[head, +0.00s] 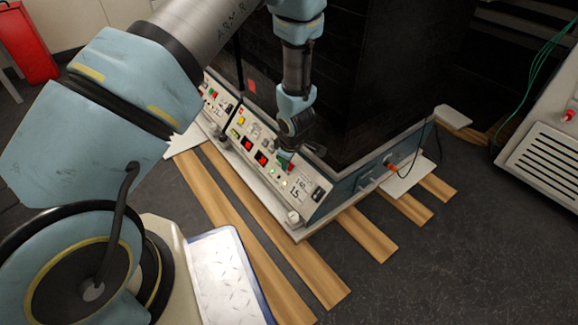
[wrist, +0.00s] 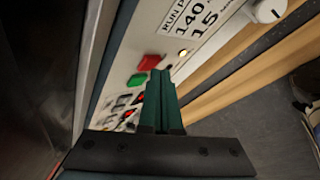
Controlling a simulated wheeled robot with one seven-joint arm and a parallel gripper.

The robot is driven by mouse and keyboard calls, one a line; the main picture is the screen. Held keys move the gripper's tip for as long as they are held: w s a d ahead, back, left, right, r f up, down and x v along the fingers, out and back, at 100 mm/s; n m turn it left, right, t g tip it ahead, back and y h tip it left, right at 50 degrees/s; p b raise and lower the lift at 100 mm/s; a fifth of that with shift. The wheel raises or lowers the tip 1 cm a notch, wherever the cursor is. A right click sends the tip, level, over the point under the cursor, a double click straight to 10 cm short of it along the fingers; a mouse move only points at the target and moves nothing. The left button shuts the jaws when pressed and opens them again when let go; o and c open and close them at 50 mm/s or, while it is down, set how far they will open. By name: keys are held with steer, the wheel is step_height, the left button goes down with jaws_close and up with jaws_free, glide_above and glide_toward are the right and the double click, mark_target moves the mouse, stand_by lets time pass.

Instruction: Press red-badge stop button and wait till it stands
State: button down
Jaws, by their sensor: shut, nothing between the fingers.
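A control panel (head: 262,150) with displays, lamps and buttons runs along the near dark shaker unit (head: 345,85). A small red badge (head: 252,86) shows on the dark housing above the panel's left end. My gripper (head: 286,161) is over the panel's right part; its green fingers are shut and empty. In the wrist view, a red button (wrist: 148,62) and a green button (wrist: 136,80) lie side by side, just left of my fingertips (wrist: 161,73). The fingertips appear close to the panel; I cannot tell whether they touch it. A small lamp (wrist: 183,52) is lit nearby.
A second control panel (head: 214,97) stands farther left. The near unit rests on wooden slats (head: 367,234) on a dark floor. A label reading 140 and 15 (wrist: 193,19) and a white knob (wrist: 266,10) are on the panel. Another pale machine (head: 545,145) stands at right.

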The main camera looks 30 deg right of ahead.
steer(key=shift+w+d+f+p, duration=0.1)
steer(key=shift+d+f+p, duration=0.2)
steer(key=shift+d+p, duration=0.1)
stand_by(0.6)
steer(key=shift+a, duration=0.1)
steer(key=shift+a+r, duration=0.6)
steer(key=a+r, duration=0.1)
steer(key=s+a+r+b, duration=0.1)
steer(key=a+r, duration=0.1)
steer(key=shift+a+r, duration=0.15)
steer(key=shift+a, duration=0.15)
stand_by(0.9)
